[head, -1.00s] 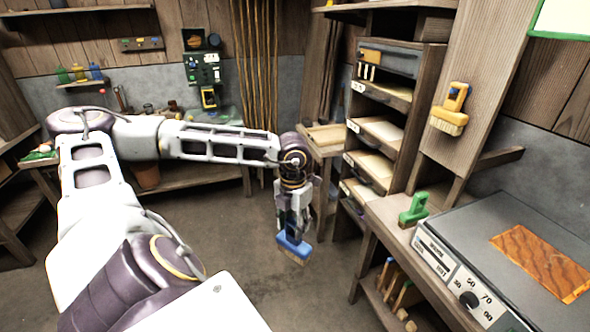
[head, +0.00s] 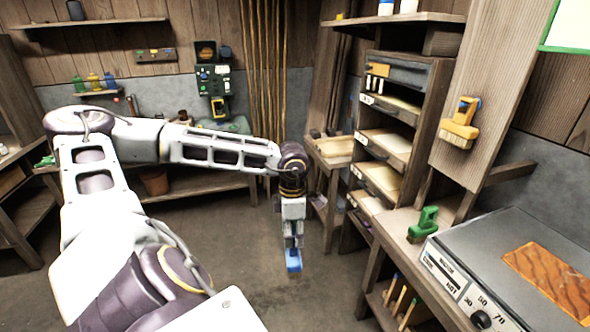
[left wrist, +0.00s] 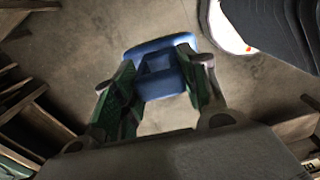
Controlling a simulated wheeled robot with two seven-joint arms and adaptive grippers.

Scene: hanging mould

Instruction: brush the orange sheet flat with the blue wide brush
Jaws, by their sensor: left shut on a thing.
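The orange sheet (head: 553,280) lies on the grey top of the hot-plate unit (head: 497,236) at the right of the head view. It has dark wavy lines, and its right end is cut off by the picture edge. My left gripper (head: 292,250) hangs down over the floor left of the bench, well away from the sheet. It is shut on the blue wide brush (head: 293,262), which points down. In the left wrist view the brush's blue handle (left wrist: 155,52) sits between both fingers. My right gripper is not in view.
A green-handled brush (head: 422,224) stands on the bench left of the unit. A yellow brush (head: 460,122) hangs on the wooden post. A shelf rack (head: 385,140) stands behind the bench. The floor (head: 240,270) around my left gripper is clear.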

